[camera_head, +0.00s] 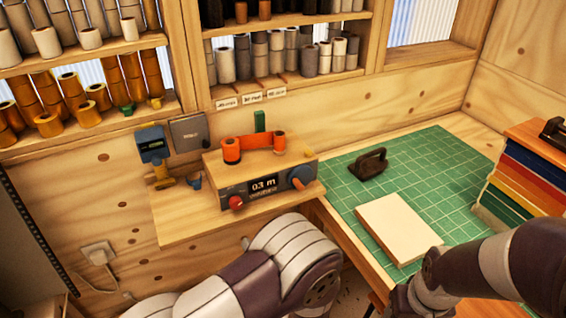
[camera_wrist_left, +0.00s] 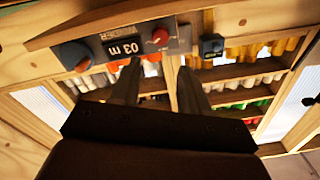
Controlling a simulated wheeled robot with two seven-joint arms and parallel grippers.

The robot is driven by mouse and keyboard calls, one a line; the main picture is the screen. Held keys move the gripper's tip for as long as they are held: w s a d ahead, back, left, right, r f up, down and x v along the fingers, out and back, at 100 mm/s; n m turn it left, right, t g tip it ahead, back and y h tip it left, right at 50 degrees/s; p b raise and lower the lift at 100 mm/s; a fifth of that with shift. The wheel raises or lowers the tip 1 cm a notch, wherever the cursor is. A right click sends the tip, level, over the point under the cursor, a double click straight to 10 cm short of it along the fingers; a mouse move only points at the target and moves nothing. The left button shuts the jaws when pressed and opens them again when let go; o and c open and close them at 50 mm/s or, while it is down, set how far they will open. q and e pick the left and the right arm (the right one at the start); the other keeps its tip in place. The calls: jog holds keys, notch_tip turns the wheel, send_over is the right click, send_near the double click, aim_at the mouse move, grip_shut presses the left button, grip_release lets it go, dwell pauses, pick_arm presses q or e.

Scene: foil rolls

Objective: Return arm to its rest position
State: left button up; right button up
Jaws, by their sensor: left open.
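My left gripper (camera_wrist_left: 158,66) shows in the left wrist view with its two dark fingers apart and nothing between them. My left arm (camera_head: 270,270) rises from the bottom middle of the head view, in front of the small wooden shelf; its gripper is hidden there. My right arm (camera_head: 480,268) comes in at the lower right, over the worktable; its gripper is not visible. The foil machine (camera_head: 262,185) with a "03 m" display stands on the shelf, and orange rolls sit on its top. It also shows upside down in the wrist view (camera_wrist_left: 122,46).
A green cutting mat (camera_head: 420,160) covers the worktable, with a pale block (camera_head: 395,228) and a dark iron-like tool (camera_head: 368,164) on it. Coloured stacked sheets (camera_head: 525,175) stand at the right. Wall racks hold many grey and gold rolls (camera_head: 70,90).

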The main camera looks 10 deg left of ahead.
pick_arm(q)
jog(key=s+d+f+m+g+h, duration=0.3)
jog(key=s+d+f+g+h, duration=0.2)
jog(key=d+f+g+h, duration=0.55)
jog(key=s+a+r+g, duration=0.1)
jog(key=s+a+r, duration=0.3)
jog(key=a, duration=0.4)
jog(key=s+a+r+g, duration=0.2)
jog(key=s+a+r, duration=0.1)
jog(key=a+r, duration=0.4)
jog(key=shift+s+a, duration=0.35)
jog(key=shift+a, duration=0.7)
jog(key=shift+s, duration=0.1)
